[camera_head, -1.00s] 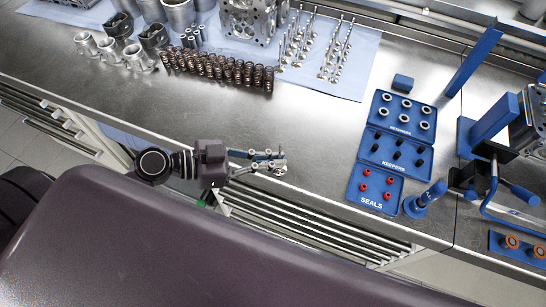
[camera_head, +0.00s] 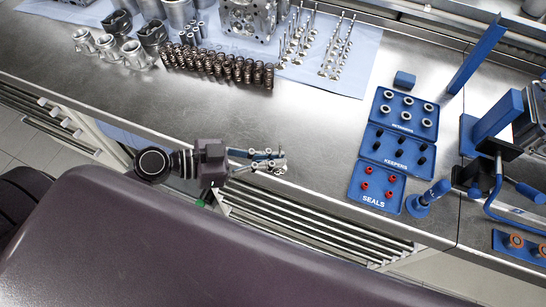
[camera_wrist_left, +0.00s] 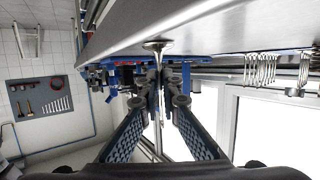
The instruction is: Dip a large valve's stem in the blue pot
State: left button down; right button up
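My left gripper (camera_head: 270,160) is just above the bench's front edge in the head view. In the left wrist view its two fingers are closed around the stem of a steel valve (camera_wrist_left: 157,45). The valve's round head is beyond the fingertips and its thin stem runs back between the fingers. More valves stand in two groups (camera_head: 297,40) (camera_head: 338,48) on the light blue sheet. A round-based blue piece with an upright post (camera_head: 427,197) stands right of the seals tray; I cannot tell whether it is the blue pot. My right gripper is not in view.
Blue trays of retainers, keepers and red seals (camera_head: 385,150) lie on the right of the bench. A row of springs (camera_head: 220,68) and a cylinder head (camera_head: 248,18) are at the back. A blue fixture (camera_head: 490,125) stands far right. The middle metal surface (camera_head: 300,115) is clear.

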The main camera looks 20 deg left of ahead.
pick_arm(q)
jog(key=shift+f, duration=0.15)
jog(key=c, duration=2.1)
grip_release()
jog(key=v, duration=1.2)
